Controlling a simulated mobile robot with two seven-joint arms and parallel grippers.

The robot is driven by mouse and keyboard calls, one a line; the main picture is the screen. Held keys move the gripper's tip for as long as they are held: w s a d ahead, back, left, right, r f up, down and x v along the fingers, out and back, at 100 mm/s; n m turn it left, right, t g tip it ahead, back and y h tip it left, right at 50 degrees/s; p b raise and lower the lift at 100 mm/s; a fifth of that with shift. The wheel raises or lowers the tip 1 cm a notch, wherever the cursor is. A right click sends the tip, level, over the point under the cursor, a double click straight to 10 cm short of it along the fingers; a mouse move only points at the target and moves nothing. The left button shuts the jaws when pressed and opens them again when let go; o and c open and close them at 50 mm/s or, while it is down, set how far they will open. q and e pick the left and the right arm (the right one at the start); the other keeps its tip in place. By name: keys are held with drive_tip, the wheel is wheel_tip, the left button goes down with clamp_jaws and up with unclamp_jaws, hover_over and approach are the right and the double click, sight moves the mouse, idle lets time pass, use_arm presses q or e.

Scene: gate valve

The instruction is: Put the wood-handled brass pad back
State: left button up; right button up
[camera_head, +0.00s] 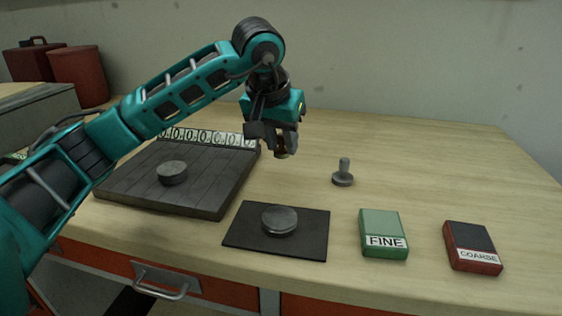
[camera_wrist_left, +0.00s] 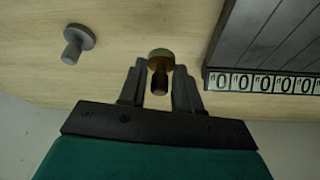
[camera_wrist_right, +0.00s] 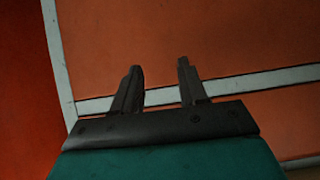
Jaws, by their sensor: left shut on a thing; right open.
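The wood-handled brass pad (camera_wrist_left: 161,56) is between the fingers of my left gripper (camera_wrist_left: 160,80). Its dark handle points back toward the palm and its round brass disc faces away. In the head view, my left gripper (camera_head: 282,146) is shut on the pad, with the brass end (camera_head: 283,155) low between the fingertips, behind the dark mat. I cannot tell how far it is above the table. My right gripper (camera_wrist_right: 160,72) is open and empty in the right wrist view, in front of orange panels.
A grey pad with an upright handle (camera_head: 343,173) stands right of my left gripper. A dark slatted tray (camera_head: 215,193) with a number strip holds a grey disc (camera_head: 172,173). A dark mat (camera_head: 309,246) bears another disc (camera_head: 279,220). FINE (camera_head: 384,235) and COARSE (camera_head: 472,248) blocks lie right.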

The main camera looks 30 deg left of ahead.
sight(280, 152)
use_arm(q)
drive_tip(key=shift+f, duration=2.1)
use_arm(e)
drive_tip(key=shift+a+f, duration=0.1)
drive_tip(key=shift+f, duration=0.05)
use_arm(q)
drive_tip(key=shift+b, duration=0.3)
drive_tip(key=shift+f, duration=0.15)
drive_tip(key=o, duration=1)
drive_tip(key=shift+s+r, duration=0.1)
drive_tip(key=shift+r, duration=0.35)
drive_tip(key=p+v, duration=0.1)
drive_tip(key=v, duration=1)
drive_tip(key=shift+s+r, duration=0.15)
drive_tip(key=shift+r, duration=0.05)
use_arm(e)
drive_tip(key=shift+s+d, duration=0.25)
drive_tip(key=shift+d, duration=0.2)
use_arm(q)
drive_tip(key=shift+p, duration=0.3)
use_arm(e)
drive_tip(key=shift+a+r, duration=0.1)
drive_tip(key=shift+r, duration=0.1)
